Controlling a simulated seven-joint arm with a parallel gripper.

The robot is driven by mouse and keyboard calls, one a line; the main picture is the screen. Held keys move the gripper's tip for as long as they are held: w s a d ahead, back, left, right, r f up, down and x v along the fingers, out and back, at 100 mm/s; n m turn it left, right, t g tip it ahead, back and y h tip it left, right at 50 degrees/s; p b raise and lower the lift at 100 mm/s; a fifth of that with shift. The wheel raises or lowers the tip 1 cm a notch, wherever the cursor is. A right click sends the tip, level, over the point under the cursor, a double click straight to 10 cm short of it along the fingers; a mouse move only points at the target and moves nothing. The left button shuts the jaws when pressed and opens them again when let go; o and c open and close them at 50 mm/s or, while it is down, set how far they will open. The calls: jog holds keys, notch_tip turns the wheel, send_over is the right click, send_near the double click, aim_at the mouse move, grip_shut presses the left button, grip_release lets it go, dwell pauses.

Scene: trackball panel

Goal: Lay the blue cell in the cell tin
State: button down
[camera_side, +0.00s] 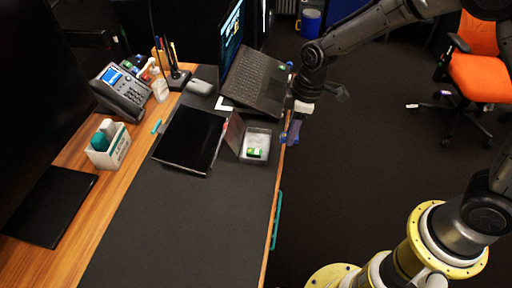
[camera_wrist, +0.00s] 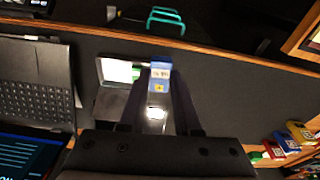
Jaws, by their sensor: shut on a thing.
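My gripper (camera_side: 294,132) is shut on the blue cell (camera_wrist: 160,76), which has a pale label and shows between the fingertips in the wrist view. In the side view the gripper points down by the desk's right edge, just right of the cell tin (camera_side: 259,134), and the cell is hard to make out there. The tin is a pale, shallow open box with its lid raised on the left. A green cell (camera_side: 253,152) lies inside it. In the wrist view the tin (camera_wrist: 104,68) is just left of the held cell, partly hidden by a finger.
An open laptop (camera_side: 256,80) stands behind the tin, and a dark tablet (camera_side: 190,139) lies left of it. Several coloured cells (camera_wrist: 288,140) sit at the lower right of the wrist view. A teal handle (camera_side: 275,220) is on the desk's edge. The front mat is clear.

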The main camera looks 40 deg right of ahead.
jog(key=w+d, duration=0.1)
jog(key=d, duration=0.2)
send_over(257, 140)
jog(key=s, duration=0.2)
jog(key=shift+m, duration=0.4)
jog(key=f, duration=0.8)
jog(key=shift+w+d+f, duration=0.2)
jog(key=shift+w+f, duration=0.05)
jog(key=shift+f, duration=0.15)
jog(key=shift+w+a+f, duration=0.1)
jog(key=shift+w+f, duration=0.35)
jog(key=shift+f, duration=0.1)
jog(key=shift+w+f, duration=0.1)
jog(key=shift+f, duration=1.5)
jog(key=shift+f, duration=0.2)
jog(key=c, duration=0.9)
grip_release()
jog(key=shift+r, duration=0.15)
